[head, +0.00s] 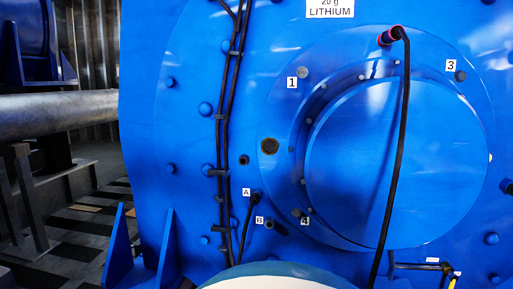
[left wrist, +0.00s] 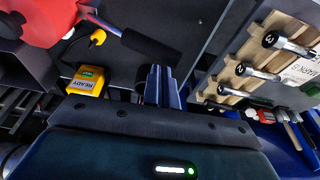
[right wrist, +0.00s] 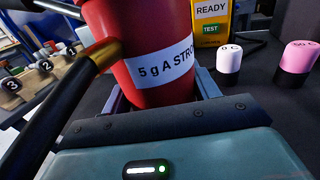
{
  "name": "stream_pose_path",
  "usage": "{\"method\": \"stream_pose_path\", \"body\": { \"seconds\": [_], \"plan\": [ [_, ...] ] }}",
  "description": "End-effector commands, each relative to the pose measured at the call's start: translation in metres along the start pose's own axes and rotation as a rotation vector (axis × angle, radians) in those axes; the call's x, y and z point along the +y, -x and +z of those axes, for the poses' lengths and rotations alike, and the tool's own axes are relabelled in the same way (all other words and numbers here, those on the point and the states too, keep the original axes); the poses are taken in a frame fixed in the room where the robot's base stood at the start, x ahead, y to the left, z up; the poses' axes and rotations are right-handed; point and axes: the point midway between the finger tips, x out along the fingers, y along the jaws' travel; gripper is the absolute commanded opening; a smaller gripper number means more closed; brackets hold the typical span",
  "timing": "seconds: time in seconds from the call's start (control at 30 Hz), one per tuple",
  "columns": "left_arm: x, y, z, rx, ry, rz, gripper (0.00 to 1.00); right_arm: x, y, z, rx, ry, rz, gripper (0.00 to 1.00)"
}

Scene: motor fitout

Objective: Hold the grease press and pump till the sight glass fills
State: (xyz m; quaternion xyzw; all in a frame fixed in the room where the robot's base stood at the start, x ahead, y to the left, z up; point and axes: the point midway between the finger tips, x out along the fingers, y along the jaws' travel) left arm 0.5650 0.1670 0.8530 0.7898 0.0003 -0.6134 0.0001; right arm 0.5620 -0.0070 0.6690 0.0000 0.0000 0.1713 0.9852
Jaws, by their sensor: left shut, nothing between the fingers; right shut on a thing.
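The red grease press (right wrist: 145,60) stands in the right wrist view, its label reading "5 g A STRO…". My right gripper (right wrist: 160,100) is shut around its body. A black hose or bar with a brass end (right wrist: 100,52) joins the press. In the left wrist view, the red press body (left wrist: 45,20) shows at top left, with a black-gripped lever (left wrist: 150,45). My left gripper (left wrist: 158,85) is shut and empty, close to the grip. In the head view, a hose (head: 402,130) hangs from a pink-red coupling (head: 388,37) on the blue motor. A round brownish port (head: 269,146) may be the sight glass; its fill is unclear.
A yellow "READY" tester (right wrist: 212,20) stands behind the press. White (right wrist: 229,62) and pink (right wrist: 298,58) capped containers stand at right. Numbered tools (left wrist: 265,72) lie in wooden racks. The motor (head: 180,130) bears bolts, cables and a "20 g LITHIUM" label (head: 330,8).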

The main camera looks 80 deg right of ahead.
Motion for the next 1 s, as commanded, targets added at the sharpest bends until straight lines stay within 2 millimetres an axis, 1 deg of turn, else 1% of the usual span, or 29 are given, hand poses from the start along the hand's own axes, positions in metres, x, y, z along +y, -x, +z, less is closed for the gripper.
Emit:
{"method": "stream_pose_path", "body": {
  "seconds": [0.8, 0.9, 1.0],
  "plan": [
    [0.001, -0.047, 0.013, -0.004, -0.002, 0.002, 0.00, 0.001, 0.000, 0.001, -0.001, -0.001, 0.003, 0.24],
    [0.002, -0.046, 0.012, -0.003, -0.002, 0.003, 0.00, 0.001, 0.000, 0.001, -0.002, -0.001, 0.003, 0.24],
    [0.002, -0.040, 0.011, -0.002, -0.002, 0.003, 0.00, 0.001, 0.000, 0.001, -0.002, -0.001, 0.003, 0.24]
  ]
}}
